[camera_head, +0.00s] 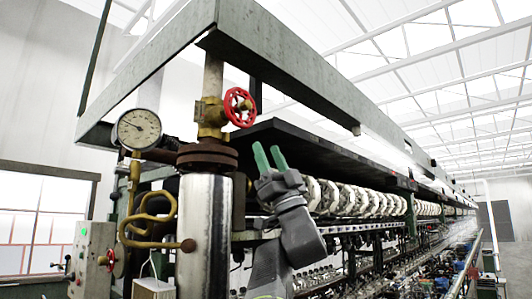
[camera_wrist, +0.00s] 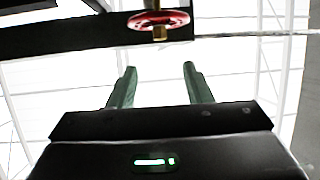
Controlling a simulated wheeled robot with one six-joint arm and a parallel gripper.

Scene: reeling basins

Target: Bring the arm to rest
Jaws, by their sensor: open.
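My gripper (camera_head: 269,157) is on the grey arm in the middle of the head view, its two green fingers pointing up. The fingers are apart with nothing between them. In the wrist view my gripper (camera_wrist: 158,85) also shows open and empty, with bright roof behind it. A red valve wheel (camera_head: 239,107) on a brass valve is above and left of the fingers in the head view. The same red wheel (camera_wrist: 158,19) shows beyond the fingertips in the wrist view. I see no contact between the fingers and the wheel.
A pressure gauge (camera_head: 138,130) and a shiny steel cylinder (camera_head: 204,235) stand left of my arm. A dark overhead panel (camera_head: 330,153) and a row of white reels (camera_head: 350,198) run behind and right. A metal beam (camera_head: 290,75) passes overhead. A control box (camera_head: 92,260) is at lower left.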

